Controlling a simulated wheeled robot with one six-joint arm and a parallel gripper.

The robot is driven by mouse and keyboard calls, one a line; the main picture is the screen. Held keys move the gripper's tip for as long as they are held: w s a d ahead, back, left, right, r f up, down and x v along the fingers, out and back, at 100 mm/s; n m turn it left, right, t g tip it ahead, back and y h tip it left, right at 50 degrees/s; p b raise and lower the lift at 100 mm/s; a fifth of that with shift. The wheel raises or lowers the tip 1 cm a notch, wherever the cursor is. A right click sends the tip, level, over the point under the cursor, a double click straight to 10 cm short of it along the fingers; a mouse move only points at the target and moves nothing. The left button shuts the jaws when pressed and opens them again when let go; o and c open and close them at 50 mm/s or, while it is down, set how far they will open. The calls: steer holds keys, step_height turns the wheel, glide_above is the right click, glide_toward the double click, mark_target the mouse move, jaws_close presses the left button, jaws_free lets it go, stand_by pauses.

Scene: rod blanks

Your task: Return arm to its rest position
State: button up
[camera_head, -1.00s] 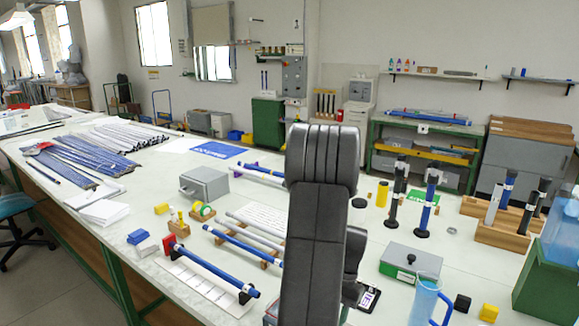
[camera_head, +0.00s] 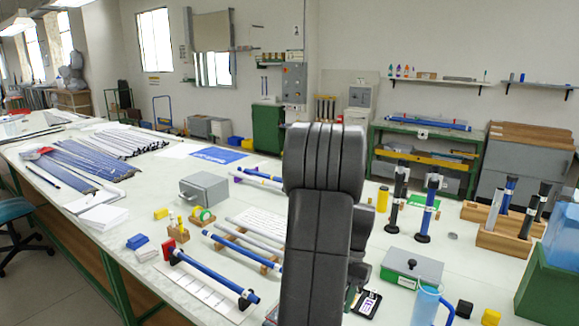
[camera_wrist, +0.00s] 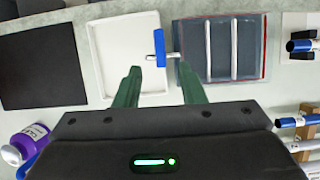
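My arm (camera_head: 322,220) rises in the middle of the head view, bent at a thick ribbed joint, and hides part of the bench behind it. My gripper does not show in the head view. In the wrist view my gripper (camera_wrist: 158,82) has its two green fingers apart with nothing held between them.
Right of my arm are upright blue-and-black rods (camera_head: 430,208), a green-and-grey box (camera_head: 411,267) and a blue jug (camera_head: 425,303). The wrist view shows a purple bottle (camera_wrist: 35,138) and a black mat (camera_wrist: 40,68).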

steer(key=x, duration=0.7)
steer(key=shift+s+p, duration=0.1)
steer(key=shift+p, duration=0.2)
steer(key=shift+s+a+f+n, duration=0.1)
steer(key=shift+f+n, duration=0.2)
steer(key=shift+f, duration=0.05)
steer(key=n+h, duration=0.1)
steer(key=n, duration=0.1)
steer(key=n+g+h, duration=0.1)
steer(key=n, duration=0.2)
